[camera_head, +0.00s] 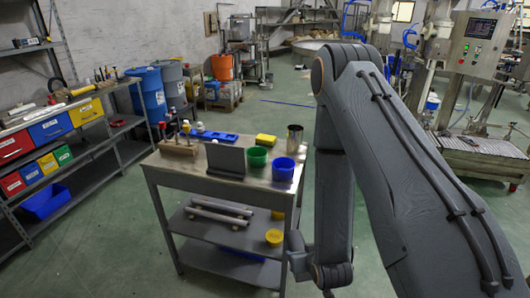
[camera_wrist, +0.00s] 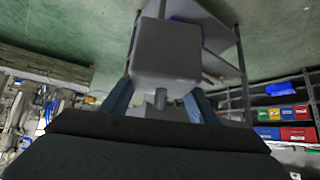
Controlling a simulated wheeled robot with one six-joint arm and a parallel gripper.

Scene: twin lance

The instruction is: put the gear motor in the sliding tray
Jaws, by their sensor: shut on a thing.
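In the wrist view, a grey boxy thing with a short round shaft, which I take for the gear motor (camera_wrist: 166,56), sits between the two bluish fingers of my gripper (camera_wrist: 161,100). The gripper is shut on it. The gear motor hides part of the view beyond it. In the head view my arm reaches down right of the grey workbench (camera_head: 232,184); the fingers and the gear motor do not show there. I cannot make out for certain which thing is the sliding tray.
The bench top carries a wooden block (camera_head: 178,148), dark upright panel (camera_head: 226,161), green cup (camera_head: 257,157), blue cup (camera_head: 284,169), metal can (camera_head: 294,138) and yellow block (camera_head: 266,140). Its shelf holds pale rods (camera_head: 220,212). Shelving with coloured bins (camera_head: 50,128) stands left. Green floor is open between.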

